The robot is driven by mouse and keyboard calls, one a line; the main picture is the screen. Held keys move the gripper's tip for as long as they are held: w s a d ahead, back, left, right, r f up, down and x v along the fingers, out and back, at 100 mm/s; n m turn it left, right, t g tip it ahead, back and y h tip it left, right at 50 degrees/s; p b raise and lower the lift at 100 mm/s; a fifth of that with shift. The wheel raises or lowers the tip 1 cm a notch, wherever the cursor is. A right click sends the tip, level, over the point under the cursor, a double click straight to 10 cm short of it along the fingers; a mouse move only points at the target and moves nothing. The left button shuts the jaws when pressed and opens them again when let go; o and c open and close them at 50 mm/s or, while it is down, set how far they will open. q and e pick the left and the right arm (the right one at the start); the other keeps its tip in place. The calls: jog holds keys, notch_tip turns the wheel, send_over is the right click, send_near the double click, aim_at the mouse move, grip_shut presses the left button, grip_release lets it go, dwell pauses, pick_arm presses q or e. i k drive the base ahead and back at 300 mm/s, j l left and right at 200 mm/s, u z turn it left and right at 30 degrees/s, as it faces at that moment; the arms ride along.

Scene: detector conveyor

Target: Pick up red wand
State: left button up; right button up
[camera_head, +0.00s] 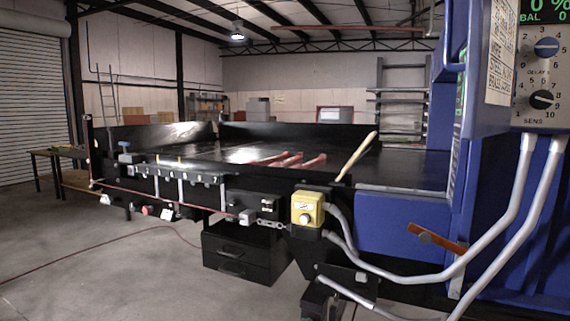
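Three red rods, which look like red wands, lie close together on the black conveyor bed (225,150). The left red rod (264,160), the middle red rod (287,160) and the right red rod (308,163) lie near the bed's front edge. A pale yellow stick (357,156) stands tilted at that edge, to their right. Neither of my grippers can be made out in the head view, and nothing is seen touching the rods.
A blue detector housing (405,224) with dials and grey conduits (515,205) stands at the right. A yellow switch box (307,209) and an orange handle (437,238) are in front. A black drawer cabinet (242,252) sits below. Open concrete floor (110,265) lies at the left.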

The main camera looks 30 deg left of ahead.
aim_at(298, 154)
jog(key=j+z, duration=0.2)
jog(key=j, duration=0.75)
jog(key=j+z, duration=0.2)
jog(key=j, duration=0.8)
jog(key=k+j+z, duration=0.15)
jog(key=j, duration=0.8)
jog(key=i, duration=0.05)
